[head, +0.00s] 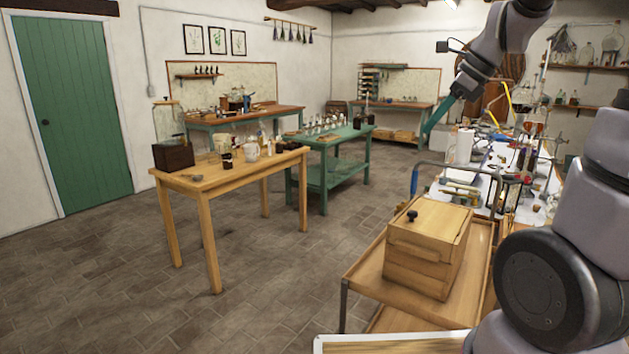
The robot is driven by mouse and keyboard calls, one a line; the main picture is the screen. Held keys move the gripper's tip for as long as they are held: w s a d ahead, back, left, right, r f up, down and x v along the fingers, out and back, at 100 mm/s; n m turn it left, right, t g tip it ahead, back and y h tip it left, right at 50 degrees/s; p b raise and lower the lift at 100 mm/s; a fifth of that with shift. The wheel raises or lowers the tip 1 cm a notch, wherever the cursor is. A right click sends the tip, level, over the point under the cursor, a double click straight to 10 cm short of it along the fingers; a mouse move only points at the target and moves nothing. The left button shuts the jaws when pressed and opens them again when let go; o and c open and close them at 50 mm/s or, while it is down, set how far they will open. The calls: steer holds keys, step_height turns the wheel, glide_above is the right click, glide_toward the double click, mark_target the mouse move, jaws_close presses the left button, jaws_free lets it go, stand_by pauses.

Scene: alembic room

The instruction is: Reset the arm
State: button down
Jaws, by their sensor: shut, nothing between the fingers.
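My gripper (430,129) is at the upper right of the head view, at the end of my grey arm. It is raised and its teal fingers point down and to the left. The fingers are together with nothing seen between them. It appears in front of the far green bench and hangs clear of the things around it. My arm's upper links run out of the top of the picture, and another large part of my arm fills the lower right.
A wooden cart (366,275) carrying a lidded wooden box (427,250) stands close at front right. Behind it is a cluttered table with glassware (527,125). A wooden table (235,176) and a green table (345,138) stand mid-room. The floor (110,275) at left is clear.

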steer(key=s+a+r+n+t+h, duration=0.1)
steer(key=s+r+n+t+h, duration=0.2)
steer(key=s+n, duration=1.2)
steer(key=n, duration=0.4)
steer(key=shift+a, duration=0.3)
steer(key=shift+r, duration=0.1)
